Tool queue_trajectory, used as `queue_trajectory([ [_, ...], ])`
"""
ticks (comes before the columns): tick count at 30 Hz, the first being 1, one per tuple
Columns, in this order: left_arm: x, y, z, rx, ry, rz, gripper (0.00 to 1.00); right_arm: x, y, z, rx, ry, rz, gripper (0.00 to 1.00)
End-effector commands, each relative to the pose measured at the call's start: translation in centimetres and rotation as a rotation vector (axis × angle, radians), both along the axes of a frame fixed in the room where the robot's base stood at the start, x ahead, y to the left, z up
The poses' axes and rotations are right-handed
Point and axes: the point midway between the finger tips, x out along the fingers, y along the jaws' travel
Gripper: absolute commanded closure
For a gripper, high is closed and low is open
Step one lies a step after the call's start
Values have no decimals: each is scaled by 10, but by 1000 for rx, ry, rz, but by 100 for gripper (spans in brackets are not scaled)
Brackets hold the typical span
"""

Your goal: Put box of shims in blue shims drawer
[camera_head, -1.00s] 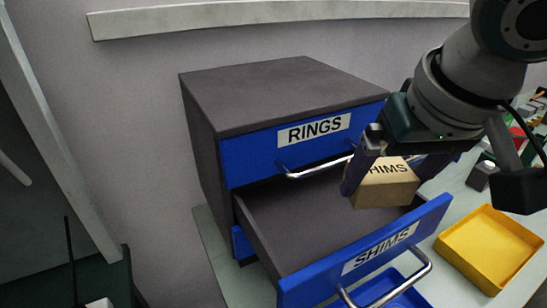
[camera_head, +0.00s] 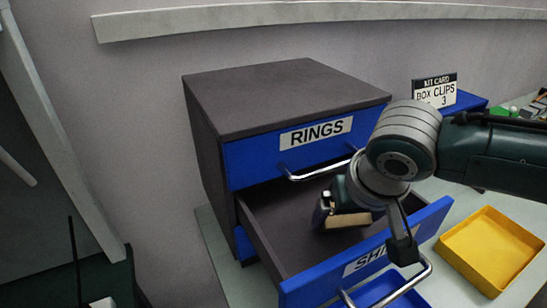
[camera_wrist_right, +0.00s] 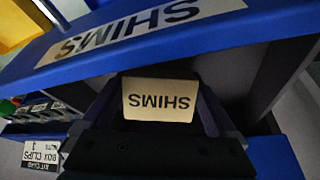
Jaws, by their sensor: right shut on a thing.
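The cardboard box of shims (camera_head: 347,220) is inside the open blue shims drawer (camera_head: 262,217), low and near the drawer's middle. Its "SHIMS" label faces the camera in the right wrist view (camera_wrist_right: 160,101). My right gripper (camera_head: 338,212) is shut on the box, with a finger on each side of it in the wrist view. My wrist hides part of the box and of the drawer front's "SHIMS" label. I cannot tell whether the box touches the drawer floor. My left gripper is not in view.
The closed "RINGS" drawer (camera_head: 250,157) with its metal handle sits right above the open drawer. A yellow tray (camera_head: 490,250) stands on the table to the right. A "BOX CLIPS" kit card (camera_head: 434,90) stands behind my right arm.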

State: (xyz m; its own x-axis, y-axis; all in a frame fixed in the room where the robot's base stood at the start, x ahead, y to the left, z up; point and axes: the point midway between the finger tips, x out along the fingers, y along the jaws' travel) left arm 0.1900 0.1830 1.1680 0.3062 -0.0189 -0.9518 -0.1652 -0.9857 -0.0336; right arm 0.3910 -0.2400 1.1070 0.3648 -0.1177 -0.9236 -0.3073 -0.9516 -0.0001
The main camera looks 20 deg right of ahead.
Motion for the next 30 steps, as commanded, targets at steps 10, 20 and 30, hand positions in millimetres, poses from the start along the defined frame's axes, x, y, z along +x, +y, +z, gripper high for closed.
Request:
queue_trajectory([
  [10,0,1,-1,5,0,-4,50,1,0,-3,0,1,0,100],
  [20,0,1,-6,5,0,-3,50,1,0,-13,0,0,0,100],
  [30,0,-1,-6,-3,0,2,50,-2,-1,-16,-2,9,-1,0],
])
